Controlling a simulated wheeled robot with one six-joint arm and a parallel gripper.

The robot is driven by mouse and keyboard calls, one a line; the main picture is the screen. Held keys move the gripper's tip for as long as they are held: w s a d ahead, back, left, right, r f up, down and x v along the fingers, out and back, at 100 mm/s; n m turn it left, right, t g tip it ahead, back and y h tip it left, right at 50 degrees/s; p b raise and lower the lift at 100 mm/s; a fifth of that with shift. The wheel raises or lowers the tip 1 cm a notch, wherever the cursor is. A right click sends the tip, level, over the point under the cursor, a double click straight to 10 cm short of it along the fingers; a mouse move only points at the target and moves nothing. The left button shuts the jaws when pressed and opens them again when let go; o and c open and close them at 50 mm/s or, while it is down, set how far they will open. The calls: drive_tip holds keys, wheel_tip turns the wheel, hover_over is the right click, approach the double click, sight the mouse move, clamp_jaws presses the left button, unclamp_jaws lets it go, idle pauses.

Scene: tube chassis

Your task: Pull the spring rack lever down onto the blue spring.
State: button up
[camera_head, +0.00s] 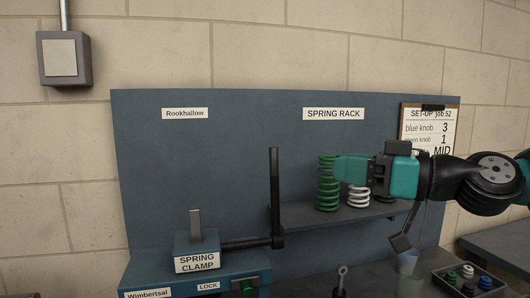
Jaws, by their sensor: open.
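A tall black lever (274,190) stands upright at the left end of the spring rack shelf (300,215). Its foot joins a black rod (245,244) running to the spring clamp. A green spring (327,190) and a white spring (358,198) stand on the shelf. A dark, partly hidden shape (385,197) stands right of the white one; I cannot tell its colour. No blue spring shows clearly. My gripper (343,168) reaches in from the right, open, its tips overlapping the green spring in the picture. Contact cannot be told. It is apart from the lever.
The spring clamp (196,262) with a grey upright handle (195,222) sits at lower left. A set-up card (425,122) hangs at upper right, partly covered by my arm. A tray (465,283) of coloured knobs lies at lower right. Space above the shelf's left part is clear.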

drive_tip(key=p+x, duration=0.6)
drive_tip(key=x, duration=0.9)
drive_tip(key=shift+a+p, duration=0.4)
drive_tip(key=shift+c, duration=0.3)
clamp_jaws()
